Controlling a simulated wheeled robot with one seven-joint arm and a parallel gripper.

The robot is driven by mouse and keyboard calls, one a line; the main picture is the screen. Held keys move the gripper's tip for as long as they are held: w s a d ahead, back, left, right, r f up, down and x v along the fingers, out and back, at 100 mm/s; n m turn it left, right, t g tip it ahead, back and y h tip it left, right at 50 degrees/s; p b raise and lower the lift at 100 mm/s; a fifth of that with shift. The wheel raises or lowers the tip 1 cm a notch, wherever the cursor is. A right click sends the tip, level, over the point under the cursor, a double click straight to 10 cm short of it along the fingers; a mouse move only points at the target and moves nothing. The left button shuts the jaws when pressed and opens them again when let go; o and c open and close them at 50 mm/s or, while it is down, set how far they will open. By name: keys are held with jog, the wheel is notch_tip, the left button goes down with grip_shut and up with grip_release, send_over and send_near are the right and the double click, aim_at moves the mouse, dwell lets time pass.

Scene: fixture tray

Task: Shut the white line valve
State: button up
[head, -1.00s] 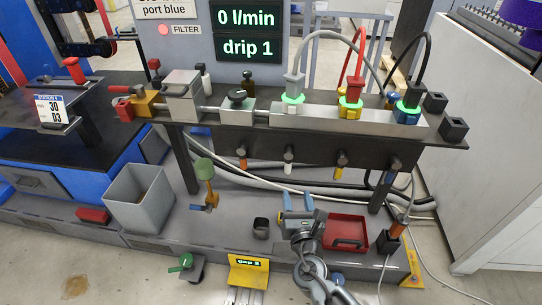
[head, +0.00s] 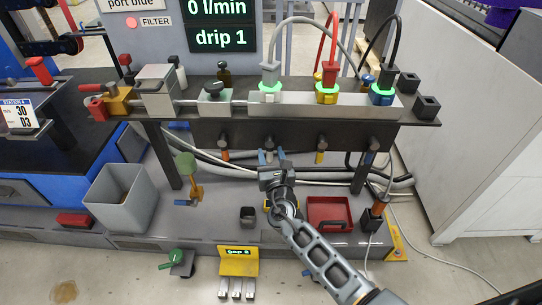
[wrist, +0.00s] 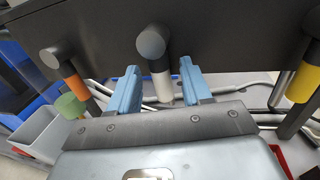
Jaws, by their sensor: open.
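The white line valve (wrist: 161,84) hangs under the dark front rail, with a round dark knob at its upper end and a white sleeve below. In the head view its lower part is hidden by my gripper (head: 271,156). In the wrist view my gripper (wrist: 160,70) is open, its two blue fingers pointing up at the rail, one on each side of the white sleeve. A gap shows between the sleeve and each finger. I cannot tell how deep the sleeve sits between the fingers.
The orange-sleeved valve (wrist: 76,86) is left of my fingers and the yellow-sleeved valve (wrist: 301,84) is right. The dark rail (wrist: 226,40) lies just beyond the fingertips. Cables and hoses run behind. A red tray (head: 329,206) and grey bin (head: 122,199) stand below.

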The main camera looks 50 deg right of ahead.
grip_shut()
dwell(0.3)
dwell(0.3)
